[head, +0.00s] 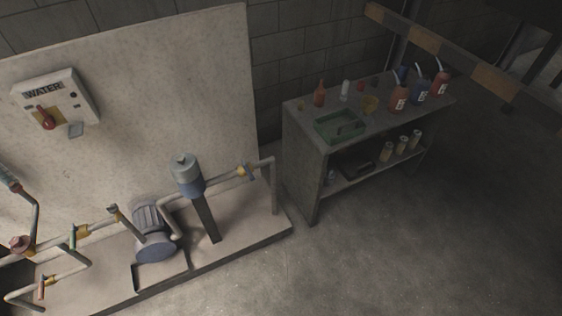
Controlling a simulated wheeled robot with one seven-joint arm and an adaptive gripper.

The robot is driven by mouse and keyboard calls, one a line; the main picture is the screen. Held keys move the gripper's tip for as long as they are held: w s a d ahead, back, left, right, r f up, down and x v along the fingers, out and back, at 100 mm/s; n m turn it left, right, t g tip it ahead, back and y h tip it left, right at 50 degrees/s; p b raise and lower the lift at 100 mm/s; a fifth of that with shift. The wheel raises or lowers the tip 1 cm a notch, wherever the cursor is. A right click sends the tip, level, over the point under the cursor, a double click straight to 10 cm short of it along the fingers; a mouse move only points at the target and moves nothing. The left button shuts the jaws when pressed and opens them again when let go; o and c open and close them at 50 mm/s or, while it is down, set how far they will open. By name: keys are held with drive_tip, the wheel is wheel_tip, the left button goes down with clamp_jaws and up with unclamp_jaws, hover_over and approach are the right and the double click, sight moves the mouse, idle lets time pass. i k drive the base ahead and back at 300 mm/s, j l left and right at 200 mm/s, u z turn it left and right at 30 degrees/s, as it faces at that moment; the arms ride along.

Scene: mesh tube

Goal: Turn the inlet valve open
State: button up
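Pipework with a blue-grey pump (154,232) runs along a low pale plinth (235,236). A small upright handle (113,212) sits just left of the pump. No label shows which one is the inlet valve, and I cannot tell whether any is open. My gripper is not in view.
A box marked WATER (58,97) with a red switch is on the pale panel (165,80) behind. A grey filter-like canister (187,174) stands right of the pump. A workbench (302,150) holds bottles and a green tray. Open floor (370,255) lies in front.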

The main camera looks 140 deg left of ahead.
sight(245, 166)
drive_tip(key=u, duration=2.35)
drive_tip(key=j+u, duration=0.15)
drive_tip(key=u, duration=0.25)
drive_tip(key=j+u, duration=0.1)
drive_tip(key=u, duration=0.3)
drive_tip(key=i+u, duration=0.1)
drive_tip(key=u, duration=0.3)
drive_tip(key=i+j+u, duration=0.1)
drive_tip(key=u, duration=0.35)
drive_tip(key=i+j+u, duration=0.1)
drive_tip(key=u, duration=0.3)
drive_tip(key=i+j, duration=0.15)
drive_tip(key=i, duration=0.15)
drive_tip(key=i+j, duration=0.1)
drive_tip(key=i, duration=0.2)
drive_tip(key=j+u, duration=0.05)
